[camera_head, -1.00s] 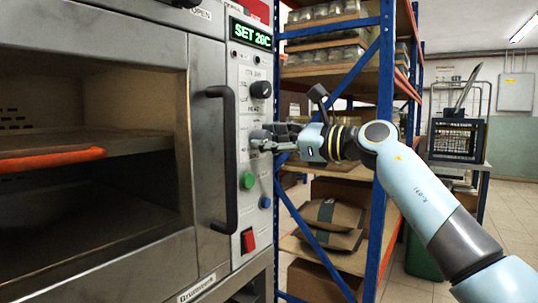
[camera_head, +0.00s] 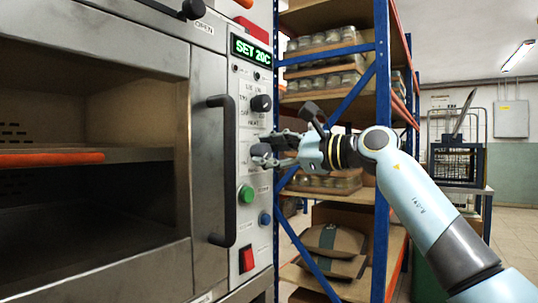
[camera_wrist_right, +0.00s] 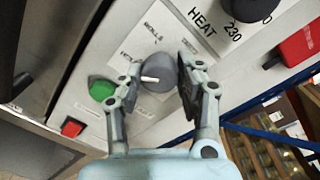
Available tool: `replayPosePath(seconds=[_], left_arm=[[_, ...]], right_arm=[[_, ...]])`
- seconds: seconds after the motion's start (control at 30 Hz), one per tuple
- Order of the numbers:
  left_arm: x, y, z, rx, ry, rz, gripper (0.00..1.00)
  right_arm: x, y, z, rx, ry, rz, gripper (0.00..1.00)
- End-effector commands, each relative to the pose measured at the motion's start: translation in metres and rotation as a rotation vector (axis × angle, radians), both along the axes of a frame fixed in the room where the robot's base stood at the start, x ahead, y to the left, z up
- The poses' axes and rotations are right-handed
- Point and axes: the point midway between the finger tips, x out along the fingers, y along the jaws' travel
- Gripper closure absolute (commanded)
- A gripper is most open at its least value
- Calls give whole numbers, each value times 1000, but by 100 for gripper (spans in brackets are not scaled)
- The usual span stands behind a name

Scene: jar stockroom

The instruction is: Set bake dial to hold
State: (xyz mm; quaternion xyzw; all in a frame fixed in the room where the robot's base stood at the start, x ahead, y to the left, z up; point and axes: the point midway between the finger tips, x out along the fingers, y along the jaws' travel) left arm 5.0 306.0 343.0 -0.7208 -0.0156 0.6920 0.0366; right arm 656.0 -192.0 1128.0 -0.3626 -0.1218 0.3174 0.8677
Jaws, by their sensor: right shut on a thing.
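The oven's control panel (camera_head: 254,220) faces my right arm. My right gripper (camera_head: 262,152) is shut on a grey dial (camera_wrist_right: 160,73), with one finger on each side of it in the right wrist view. The dial's white pointer (camera_wrist_right: 149,79) points left in that view. The display (camera_head: 251,50) reads "SET 20C". My left gripper is not in view.
The oven's long black handle (camera_head: 224,170) stands left of the panel. A blue-framed shelf (camera_head: 382,110) with jars and sacks stands close behind my right arm.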

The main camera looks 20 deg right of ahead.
Motion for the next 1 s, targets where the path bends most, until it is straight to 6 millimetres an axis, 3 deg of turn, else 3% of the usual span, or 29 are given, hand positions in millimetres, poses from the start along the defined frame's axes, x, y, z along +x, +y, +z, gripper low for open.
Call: replayPosePath(seconds=[0.17,0.2,0.37,0.73,1.0], left_arm=[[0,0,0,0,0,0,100],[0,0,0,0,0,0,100],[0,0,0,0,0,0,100],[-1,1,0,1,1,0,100],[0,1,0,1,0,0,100]], right_arm=[[0,0,-4,-4,8,0,96],[0,0,-4,-3,8,0,62],[0,0,-3,-2,6,0,41],[-5,-6,-1,-3,2,-3,41],[-47,-41,-2,-10,4,-3,41]])
